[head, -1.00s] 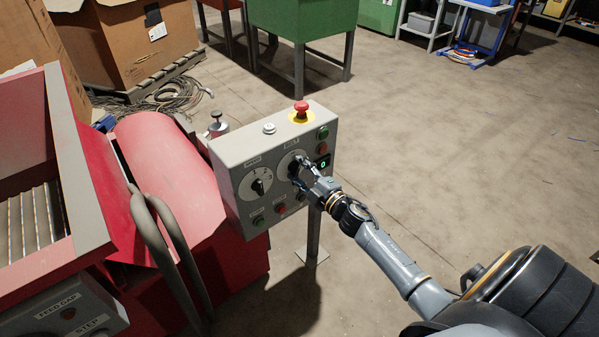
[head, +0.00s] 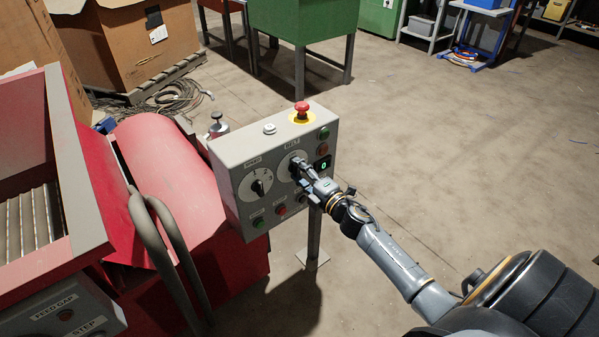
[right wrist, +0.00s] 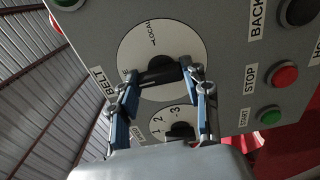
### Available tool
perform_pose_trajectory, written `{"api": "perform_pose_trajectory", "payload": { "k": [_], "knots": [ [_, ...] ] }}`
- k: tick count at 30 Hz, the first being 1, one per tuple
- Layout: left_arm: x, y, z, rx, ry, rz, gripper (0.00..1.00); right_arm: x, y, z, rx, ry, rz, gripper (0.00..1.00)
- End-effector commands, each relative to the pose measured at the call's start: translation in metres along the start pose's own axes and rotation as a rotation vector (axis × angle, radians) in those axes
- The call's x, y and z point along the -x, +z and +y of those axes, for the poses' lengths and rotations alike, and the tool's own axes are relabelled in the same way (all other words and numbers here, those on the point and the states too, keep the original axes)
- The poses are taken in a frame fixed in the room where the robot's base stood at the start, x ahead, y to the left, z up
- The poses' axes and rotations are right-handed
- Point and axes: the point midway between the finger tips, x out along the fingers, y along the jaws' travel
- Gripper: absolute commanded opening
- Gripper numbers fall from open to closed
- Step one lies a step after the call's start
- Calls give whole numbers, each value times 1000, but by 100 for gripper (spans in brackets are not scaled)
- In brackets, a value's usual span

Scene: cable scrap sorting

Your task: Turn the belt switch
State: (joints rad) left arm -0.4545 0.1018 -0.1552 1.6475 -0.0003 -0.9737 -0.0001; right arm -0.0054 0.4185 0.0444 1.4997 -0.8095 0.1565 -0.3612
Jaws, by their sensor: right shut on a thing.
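The belt switch is a black knob (right wrist: 160,72) on a round white dial (right wrist: 150,42) beside the label BELT, seen in the right wrist view. "LOCAL" is readable on the dial; the other mark is mostly covered by a finger. My right gripper (right wrist: 165,77) is shut on the knob, with one blue-padded finger at each end of it. In the head view the right gripper (head: 299,172) is at the panel's upper dial (head: 285,159) and hides most of the knob. My left gripper is not in view.
The grey control box (head: 228,152) stands on a post. It carries a red emergency button (head: 301,108), a second numbered dial (head: 257,185), and several push buttons close to my fingers. A red machine (head: 160,160) is at left. The floor at right is clear.

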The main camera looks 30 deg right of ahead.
Motion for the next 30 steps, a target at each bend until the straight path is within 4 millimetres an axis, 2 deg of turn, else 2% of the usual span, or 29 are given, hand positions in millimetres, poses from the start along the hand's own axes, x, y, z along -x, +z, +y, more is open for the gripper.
{"api": "perform_pose_trajectory", "payload": {
  "k": [5,6,8,9,20,23,30],
  "knots": [
    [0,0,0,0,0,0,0,0,-1,-1,3,-2,2,16],
    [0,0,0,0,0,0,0,0,-1,-1,3,-2,2,55],
    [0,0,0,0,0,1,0,0,-1,-1,3,-2,2,67],
    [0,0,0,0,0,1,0,0,-1,-1,2,-2,2,70],
    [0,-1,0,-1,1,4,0,4,0,-1,0,-2,0,70],
    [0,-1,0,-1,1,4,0,16,0,-2,0,-3,0,70],
    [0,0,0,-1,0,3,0,65,-1,-2,0,-5,1,70]
  ]
}}
